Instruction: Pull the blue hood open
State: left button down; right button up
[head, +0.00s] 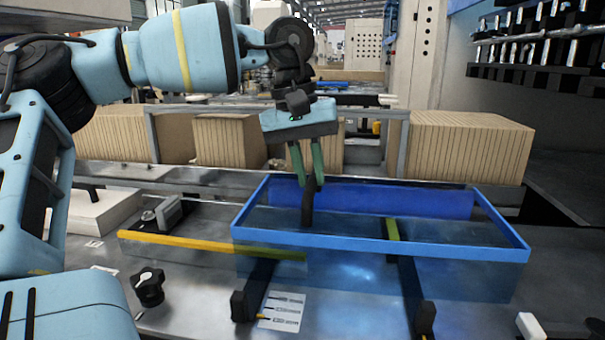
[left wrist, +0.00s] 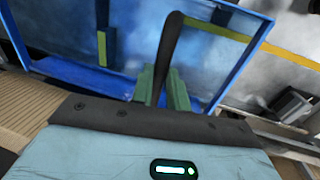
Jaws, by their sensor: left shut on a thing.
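The blue hood (head: 380,241) is a see-through box with a bright blue frame, standing on the metal machine bed. It also shows in the left wrist view (left wrist: 240,72). Its black curved handle (head: 308,208) rises at the hood's back left part. My left gripper (head: 309,182), with green fingers, points down from above and is shut on this handle. In the left wrist view the dark handle (left wrist: 171,45) stands between the green fingers (left wrist: 163,88). My right gripper is not in either view.
A yellow bar (head: 210,243) runs along the bed to the left of the hood. A black knob (head: 149,286) and a label sheet (head: 282,310) are in front. Stacks of brown cardboard (head: 470,146) stand behind. A tool rack (head: 545,45) is at upper right.

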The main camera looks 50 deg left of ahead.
pick_arm(q)
jog(key=shift+w+d, duration=0.65)
jog(key=shift+d, duration=0.05)
jog(key=shift+r, duration=0.1)
jog(key=c, duration=1.4)
grip_release()
jog(key=shift+o, duration=0.2)
jog(key=r, duration=0.5)
jog(key=s+a+r, duration=0.1)
jog(key=r, duration=0.1)
jog(key=shift+a+r, duration=0.1)
jog(key=shift+r, duration=0.2)
jog(key=shift+f, duration=0.1)
